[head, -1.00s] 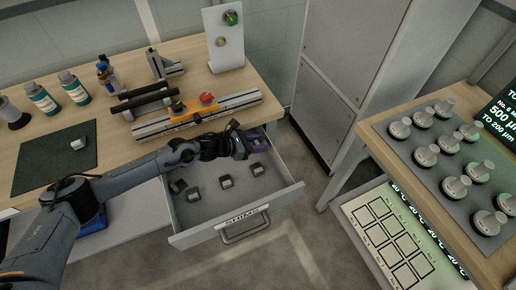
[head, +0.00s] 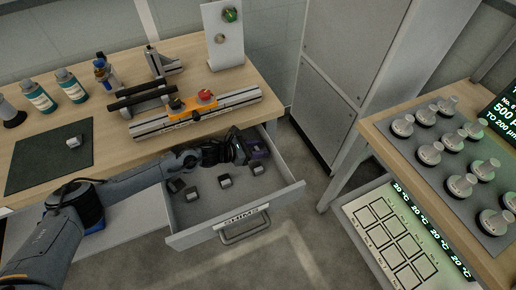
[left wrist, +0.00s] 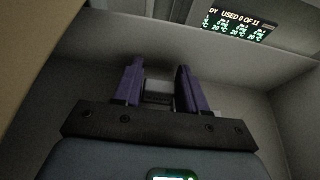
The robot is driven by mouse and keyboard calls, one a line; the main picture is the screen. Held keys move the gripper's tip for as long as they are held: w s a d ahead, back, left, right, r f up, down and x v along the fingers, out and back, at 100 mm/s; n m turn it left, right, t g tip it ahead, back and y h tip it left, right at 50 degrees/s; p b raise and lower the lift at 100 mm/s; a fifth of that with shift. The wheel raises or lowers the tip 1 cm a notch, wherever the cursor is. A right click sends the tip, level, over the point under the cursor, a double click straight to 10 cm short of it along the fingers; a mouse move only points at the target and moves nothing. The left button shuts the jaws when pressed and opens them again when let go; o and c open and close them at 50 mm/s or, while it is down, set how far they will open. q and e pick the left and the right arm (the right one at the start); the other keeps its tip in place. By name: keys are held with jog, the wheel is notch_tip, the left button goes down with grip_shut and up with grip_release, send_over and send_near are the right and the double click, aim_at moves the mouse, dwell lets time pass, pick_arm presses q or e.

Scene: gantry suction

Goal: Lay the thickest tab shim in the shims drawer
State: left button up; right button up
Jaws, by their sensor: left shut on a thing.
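The shims drawer (head: 203,235) is pulled open below the bench, its label facing front. Several small grey shims lie on its floor; one (head: 225,181) is near the middle and another (head: 257,169) is just in front of my gripper. My left gripper (head: 258,150) is at the drawer's back right, its purple fingers low inside it. In the left wrist view the fingers (left wrist: 158,88) are shut on a grey shim (left wrist: 158,92), mostly hidden between them. I cannot tell whether it touches the drawer floor. My right gripper is not in view.
Another grey block (head: 72,142) lies on the dark mat (head: 40,163). A fixture rail with a red knob (head: 205,96) stands at the bench's front edge, above the drawer. Bottles stand at the back left. A weight rack (head: 440,170) is on the right table. The drawer's front right is clear.

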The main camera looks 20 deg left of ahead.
pick_arm(q)
jog(key=o, duration=1)
jog(key=shift+o, duration=0.2)
jog(key=shift+r, duration=0.15)
jog(key=shift+r+p, duration=0.2)
jog(key=shift+p, duration=0.15)
jog(key=shift+s+a+r+p, duration=0.7)
jog(key=shift+a+r, duration=0.1)
jog(key=shift+r, duration=0.05)
jog(key=p+v, duration=0.1)
jog(key=v, duration=0.8)
jog(key=shift+s+p, duration=0.3)
jog(key=shift+s, duration=0.05)
jog(key=shift+a, duration=0.15)
